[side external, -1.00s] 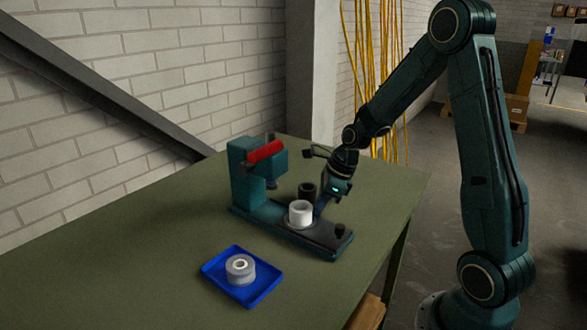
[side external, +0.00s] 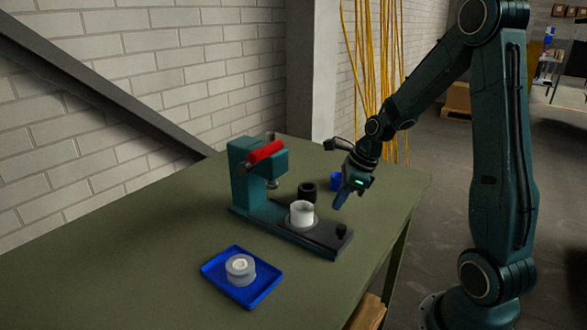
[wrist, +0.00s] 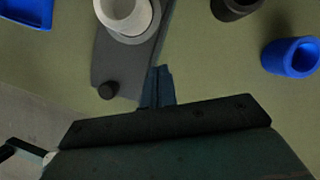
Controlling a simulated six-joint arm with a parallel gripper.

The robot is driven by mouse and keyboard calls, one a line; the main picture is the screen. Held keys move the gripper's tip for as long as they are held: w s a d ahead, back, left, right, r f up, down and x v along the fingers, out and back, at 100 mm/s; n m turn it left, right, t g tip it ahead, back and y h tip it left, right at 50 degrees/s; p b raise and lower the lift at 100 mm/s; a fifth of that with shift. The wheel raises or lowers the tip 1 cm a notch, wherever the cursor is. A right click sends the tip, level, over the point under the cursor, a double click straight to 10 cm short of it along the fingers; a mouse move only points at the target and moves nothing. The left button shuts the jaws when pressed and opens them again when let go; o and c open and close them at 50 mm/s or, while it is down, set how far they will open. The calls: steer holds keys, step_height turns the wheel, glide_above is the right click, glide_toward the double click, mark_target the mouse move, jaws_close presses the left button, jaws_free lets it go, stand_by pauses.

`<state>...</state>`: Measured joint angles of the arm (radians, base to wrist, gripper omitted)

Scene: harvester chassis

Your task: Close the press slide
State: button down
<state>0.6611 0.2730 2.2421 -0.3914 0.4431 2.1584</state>
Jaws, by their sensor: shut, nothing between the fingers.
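The teal press (side external: 243,180) with a red handle (side external: 265,151) stands on the green table. Its dark slide (side external: 322,238) sticks out from the base toward the front right, with a black knob (side external: 341,230) near its outer end. A white cup (side external: 302,212) sits on the slide, out from under the press head. The wrist view shows the slide (wrist: 117,55), the knob (wrist: 107,90) and part of the cup (wrist: 135,23). My gripper (side external: 336,206) is shut and empty, beyond the slide in the side view. Its fingertips (wrist: 160,70) appear beside the slide in the wrist view.
A black ring (side external: 307,192) and a blue ring (side external: 336,182) stand on the table behind the slide. A blue tray (side external: 213,271) holding a grey ring-shaped part (side external: 240,268) lies in front of the press. The right side of the table is clear.

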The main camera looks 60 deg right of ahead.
mark_target(320, 221)
steer(key=s+r, duration=0.4)
steer(key=r, duration=0.2)
steer(key=shift+s+d+r, duration=0.3)
steer(key=shift+s+r, duration=0.05)
steer(key=shift+r, duration=0.05)
stand_by(0.3)
steer(key=x, duration=1)
steer(key=shift+w+a, duration=0.35)
steer(key=shift+w, duration=0.2)
steer(key=shift+w+a, duration=0.3)
steer(key=shift+w, duration=0.3)
steer(key=shift+w+a, duration=0.35)
steer(key=shift+w, duration=0.25)
